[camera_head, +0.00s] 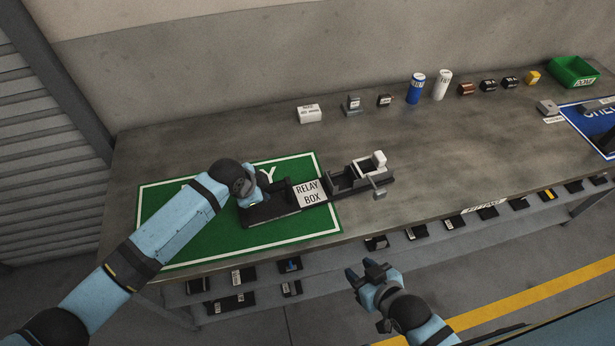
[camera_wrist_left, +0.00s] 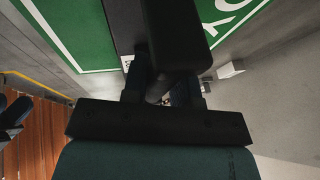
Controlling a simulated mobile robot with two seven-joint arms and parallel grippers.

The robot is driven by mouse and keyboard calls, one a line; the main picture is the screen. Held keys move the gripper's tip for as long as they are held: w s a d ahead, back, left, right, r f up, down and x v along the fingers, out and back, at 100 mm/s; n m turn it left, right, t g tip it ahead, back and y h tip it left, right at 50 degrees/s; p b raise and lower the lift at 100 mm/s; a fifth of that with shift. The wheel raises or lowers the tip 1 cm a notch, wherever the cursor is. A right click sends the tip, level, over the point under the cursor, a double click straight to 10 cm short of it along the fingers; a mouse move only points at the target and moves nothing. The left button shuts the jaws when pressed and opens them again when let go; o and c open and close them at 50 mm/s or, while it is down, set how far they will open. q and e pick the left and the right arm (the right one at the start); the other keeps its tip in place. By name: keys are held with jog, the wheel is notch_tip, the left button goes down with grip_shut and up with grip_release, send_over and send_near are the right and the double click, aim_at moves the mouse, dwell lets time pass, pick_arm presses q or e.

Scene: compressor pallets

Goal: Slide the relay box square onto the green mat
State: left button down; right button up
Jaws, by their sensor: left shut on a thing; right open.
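The relay box (camera_head: 308,193) is a long dark unit with a white RELAY BOX label. In the head view its left part lies on the green mat (camera_head: 180,247), and its right part reaches past the mat's right edge onto the bare bench. It lies at a slight angle to the mat's white border. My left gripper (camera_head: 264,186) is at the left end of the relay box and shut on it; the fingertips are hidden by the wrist. The left wrist view shows mostly dark gripper parts, with the mat (camera_wrist_left: 77,40) behind. My right gripper (camera_head: 367,269) is open and empty in front of the bench.
Small parts, a blue can (camera_head: 416,88), a white can (camera_head: 442,85) and a green bin (camera_head: 573,72) line the bench's back. A blue mat (camera_head: 590,122) is at far right. Several dark parts sit on the lower shelf. Bare bench lies right of the relay box.

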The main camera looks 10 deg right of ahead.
pick_arm(q)
jog(key=a+p, duration=0.1)
jog(key=a, duration=0.2)
jog(key=shift+a, duration=0.35)
jog(key=a+p, duration=0.2)
jog(key=a, duration=0.3)
jog(key=shift+f, duration=0.1)
jog(key=shift+s+a+f+p, duration=0.1)
jog(key=shift+a+p, duration=0.15)
jog(key=shift+a, duration=1.3)
jog(key=shift+a+f+p, duration=0.1)
jog(key=shift+a+p, duration=0.15)
jog(key=shift+a, duration=1.25)
jog(key=c, duration=1.1)
grip_release()
jog(key=shift+o, duration=1.4)
jog(key=shift+r, duration=0.1)
